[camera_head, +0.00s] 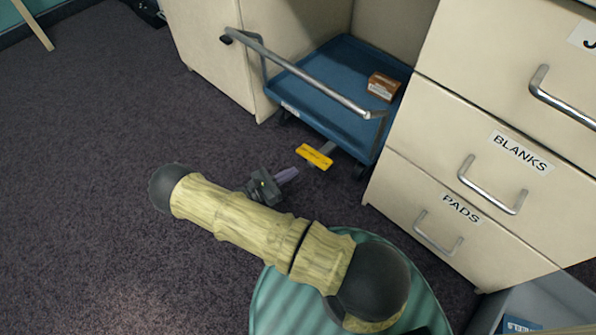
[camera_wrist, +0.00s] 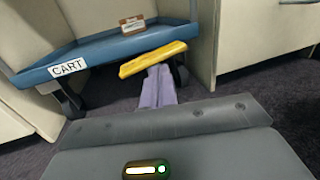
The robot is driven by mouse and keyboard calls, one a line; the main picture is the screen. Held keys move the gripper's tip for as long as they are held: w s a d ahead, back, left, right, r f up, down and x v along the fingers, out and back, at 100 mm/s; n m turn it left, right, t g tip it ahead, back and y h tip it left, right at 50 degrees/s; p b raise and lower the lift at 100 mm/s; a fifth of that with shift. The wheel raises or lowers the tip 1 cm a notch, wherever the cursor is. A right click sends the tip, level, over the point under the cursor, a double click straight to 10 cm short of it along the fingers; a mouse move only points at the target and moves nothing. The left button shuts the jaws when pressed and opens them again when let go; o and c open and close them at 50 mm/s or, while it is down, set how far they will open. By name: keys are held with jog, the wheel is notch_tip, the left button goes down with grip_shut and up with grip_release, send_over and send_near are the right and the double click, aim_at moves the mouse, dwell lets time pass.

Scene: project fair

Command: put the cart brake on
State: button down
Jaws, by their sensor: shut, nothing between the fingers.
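The blue cart (camera_head: 335,72) stands partly in the opening between the cream cabinets, with a silver push handle. Its front edge carries a CART label (camera_wrist: 68,66) in the wrist view. The yellow brake pedal (camera_head: 314,156) sticks out low at the cart's front on a grey lever, and shows in the wrist view (camera_wrist: 152,59). My gripper (camera_head: 290,174) has its purple fingers together and empty, close in front of the pedal near the floor. In the wrist view its fingertips (camera_wrist: 159,72) meet the pedal's lower edge in the picture; I cannot tell if they touch.
A small brown box (camera_head: 382,86) lies on the cart's deck. Drawers labelled BLANKS (camera_head: 520,150) and PADS (camera_head: 460,207), with protruding handles, stand right of the cart. A grey bin (camera_head: 545,305) is at the lower right. The dark carpet (camera_head: 90,120) to the left is clear.

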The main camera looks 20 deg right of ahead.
notch_tip(320, 180, down, 11)
jog(key=w+a+n+t+b, duration=0.1)
jog(key=a+n+t+b, duration=0.1)
jog(key=n+t+b, duration=0.2)
jog(key=shift+w+a+r+n+t+b, duration=0.2)
jog(key=shift+a+n+t+b, duration=0.2)
jog(key=shift+t+b, duration=0.55)
